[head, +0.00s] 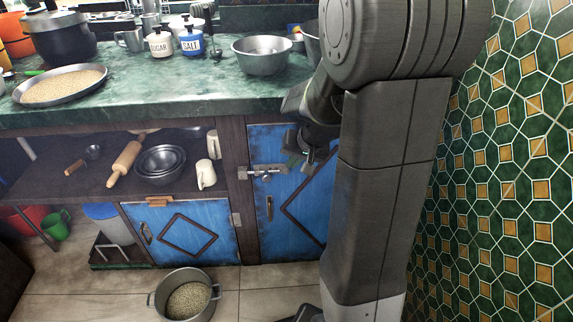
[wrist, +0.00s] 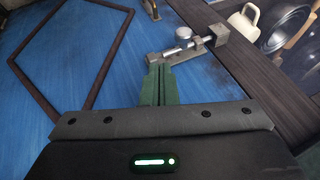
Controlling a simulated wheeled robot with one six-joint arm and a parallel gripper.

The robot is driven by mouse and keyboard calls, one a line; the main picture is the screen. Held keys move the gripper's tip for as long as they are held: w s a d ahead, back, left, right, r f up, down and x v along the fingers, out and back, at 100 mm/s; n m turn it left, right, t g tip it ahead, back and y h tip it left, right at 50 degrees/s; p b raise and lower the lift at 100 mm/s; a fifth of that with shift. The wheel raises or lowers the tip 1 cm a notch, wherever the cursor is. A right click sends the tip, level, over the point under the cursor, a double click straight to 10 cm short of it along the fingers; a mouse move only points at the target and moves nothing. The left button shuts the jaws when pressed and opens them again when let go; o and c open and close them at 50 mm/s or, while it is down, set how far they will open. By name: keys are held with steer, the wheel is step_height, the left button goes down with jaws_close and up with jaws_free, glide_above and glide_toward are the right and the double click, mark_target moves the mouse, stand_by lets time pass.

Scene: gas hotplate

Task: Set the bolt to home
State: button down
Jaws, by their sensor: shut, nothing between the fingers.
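The metal bolt (head: 268,170) sits at the upper left edge of the blue cupboard door (head: 266,215). Its rod runs level toward the wooden post (head: 238,190). In the wrist view the bolt (wrist: 190,46) shows a round knob standing out from it, and its end piece (wrist: 220,34) is at the dark post. My gripper (head: 308,160) is in front of the door, right of the bolt, partly hidden by my arm. In the wrist view its green fingers (wrist: 158,70) are together and empty, with their tips close to the bolt's door-side end; whether they touch is unclear.
A green counter (head: 150,88) with pots and jars overhangs the door. An open shelf (head: 85,180) holds a rolling pin, bowls and mugs. A pot of grains (head: 187,296) stands on the floor. A tiled wall (head: 500,180) bounds the right side.

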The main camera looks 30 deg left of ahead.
steer(key=p+v, duration=0.1)
steer(key=v, duration=0.3)
steer(key=shift+d+r, duration=0.3)
